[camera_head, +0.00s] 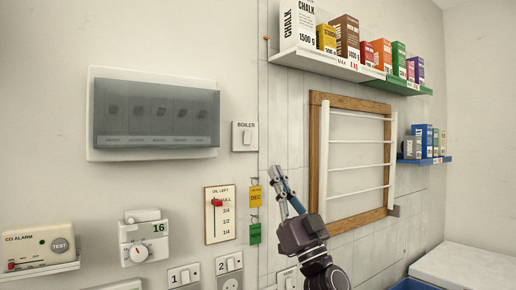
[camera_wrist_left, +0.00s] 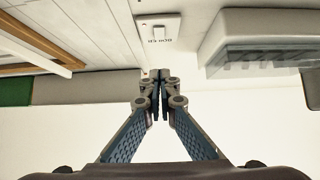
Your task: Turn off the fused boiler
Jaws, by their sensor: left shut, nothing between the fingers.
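The boiler switch (camera_head: 245,136) is a white wall plate marked BOILER with a small rocker, right of a grey-fronted panel. Its rocker position is too small to tell. It also shows upside down in the left wrist view (camera_wrist_left: 158,32), above my fingertips in the picture. My left gripper (camera_head: 277,175) is shut and empty, below and to the right of the switch in the head view, apart from it. Its closed fingertips also show in the wrist view (camera_wrist_left: 157,82). My right gripper is not in view.
The grey-fronted panel (camera_head: 155,114) juts from the wall left of the switch. Below are an oil gauge (camera_head: 219,214), hanging tags (camera_head: 255,196), a thermostat (camera_head: 144,238) and a CO alarm (camera_head: 38,250). A wooden-framed rack (camera_head: 319,150) and a shelf of boxes (camera_head: 350,68) are at right.

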